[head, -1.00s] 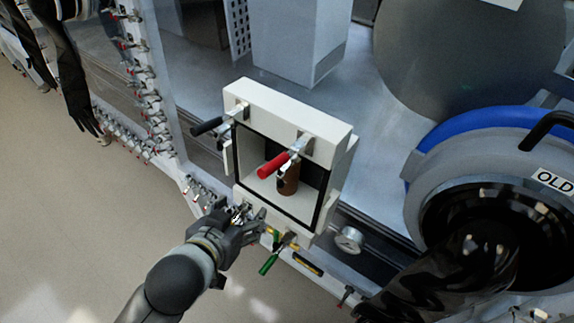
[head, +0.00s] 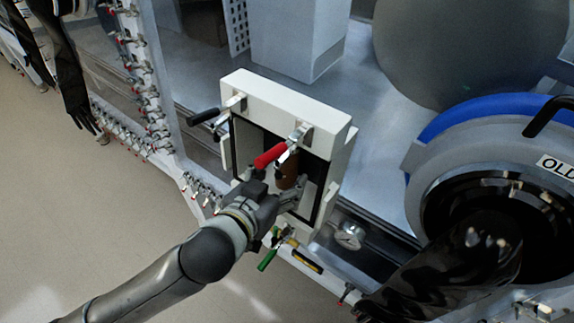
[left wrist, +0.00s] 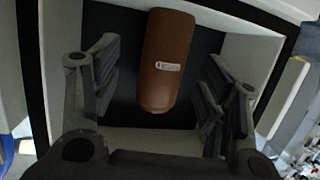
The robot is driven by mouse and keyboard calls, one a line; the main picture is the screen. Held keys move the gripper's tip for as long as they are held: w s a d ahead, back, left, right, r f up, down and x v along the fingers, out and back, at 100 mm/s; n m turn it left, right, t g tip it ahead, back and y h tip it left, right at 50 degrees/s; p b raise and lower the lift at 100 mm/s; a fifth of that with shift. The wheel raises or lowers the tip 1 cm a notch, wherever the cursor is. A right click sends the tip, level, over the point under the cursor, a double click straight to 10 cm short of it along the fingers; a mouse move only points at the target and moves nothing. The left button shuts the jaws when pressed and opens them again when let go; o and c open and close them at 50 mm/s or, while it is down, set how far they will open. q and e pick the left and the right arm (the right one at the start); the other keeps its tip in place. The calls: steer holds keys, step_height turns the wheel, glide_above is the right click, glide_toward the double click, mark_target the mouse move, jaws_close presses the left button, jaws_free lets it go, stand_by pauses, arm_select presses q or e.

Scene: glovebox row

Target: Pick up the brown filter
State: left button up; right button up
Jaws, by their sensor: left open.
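The brown filter (head: 287,171) stands inside a white box-like chamber (head: 292,109) with an open front. It is a brown cylinder with a small pale label, and in the left wrist view the filter (left wrist: 167,60) lies ahead, between the two finger pads. My left gripper (head: 284,190) is at the chamber's opening, reaching in from the lower left. In the left wrist view the gripper (left wrist: 160,95) is open, with a gap on both sides of the filter. In the head view the gripper and a red handle hide part of the filter. My right gripper is not in view.
A red-handled clamp (head: 270,155) crosses the opening's upper part, and a black-handled clamp (head: 204,116) sits at the upper left. A green-handled clamp (head: 267,259) hangs below. A gauge (head: 349,235) is at the lower right. The chamber's side walls are close around the gripper.

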mark_target(282, 174)
arm_select(q)
steer(key=shift+w+d+f, duration=0.1)
steer(key=shift+w, duration=0.3)
steer(key=p+x, duration=0.1)
steer(key=x, duration=0.2)
steer(key=shift+w+f, duration=0.1)
steer(key=shift+w, duration=0.05)
steer(key=shift+w+d+f, duration=0.1)
steer(key=shift+w+f, duration=0.15)
steer(key=shift+w, duration=0.1)
steer(key=shift+c, duration=0.4)
steer(key=c, duration=1.2)
steer(key=shift+o, duration=0.2)
steer(key=shift+r, duration=0.1)
